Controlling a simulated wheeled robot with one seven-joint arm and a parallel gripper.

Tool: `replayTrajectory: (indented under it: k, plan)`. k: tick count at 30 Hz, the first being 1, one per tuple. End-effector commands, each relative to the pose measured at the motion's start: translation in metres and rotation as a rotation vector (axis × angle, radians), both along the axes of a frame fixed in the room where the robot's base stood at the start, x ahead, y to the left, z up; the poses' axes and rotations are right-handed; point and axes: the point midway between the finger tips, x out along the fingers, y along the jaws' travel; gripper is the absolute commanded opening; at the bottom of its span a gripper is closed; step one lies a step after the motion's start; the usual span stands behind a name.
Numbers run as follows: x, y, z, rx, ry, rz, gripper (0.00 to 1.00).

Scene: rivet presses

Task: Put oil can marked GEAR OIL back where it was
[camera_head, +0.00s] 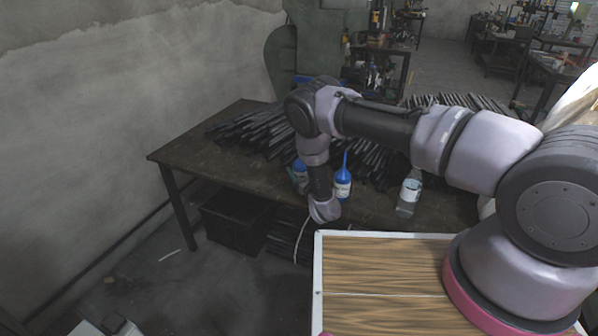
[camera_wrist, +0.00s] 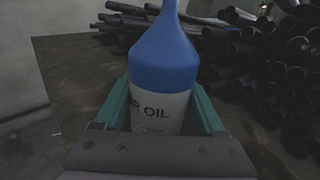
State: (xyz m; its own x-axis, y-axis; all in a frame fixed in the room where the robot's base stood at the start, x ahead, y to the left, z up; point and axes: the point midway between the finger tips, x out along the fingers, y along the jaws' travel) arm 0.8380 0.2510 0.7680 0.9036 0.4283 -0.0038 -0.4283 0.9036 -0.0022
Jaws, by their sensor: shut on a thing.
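A blue oil can (camera_wrist: 160,62) with a white label fills the middle of the wrist view. In the head view the held can (camera_head: 300,170) shows as a blue patch, partly hidden by my arm, over the table's front left part. I cannot tell whether it touches the table.
Another blue spouted can (camera_head: 343,184) stands right of my wrist, with a clear bottle (camera_head: 409,194) farther right. Dark pipes (camera_head: 250,133) lie piled behind on the table (camera_head: 190,150). The table's left end is clear. A black crate (camera_head: 235,218) is underneath.

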Motion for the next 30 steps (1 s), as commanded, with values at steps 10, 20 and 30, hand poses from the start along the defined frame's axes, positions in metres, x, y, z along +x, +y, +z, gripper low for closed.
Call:
replayTrajectory:
  k: [10,20,30]
  plan:
    - [0.000,0.000,-0.004,0.000,0.001,0.001,1.00]
    - [-0.011,-0.005,0.000,-0.002,0.002,0.000,1.00]
    - [-0.076,-0.035,0.000,-0.004,0.003,0.001,1.00]
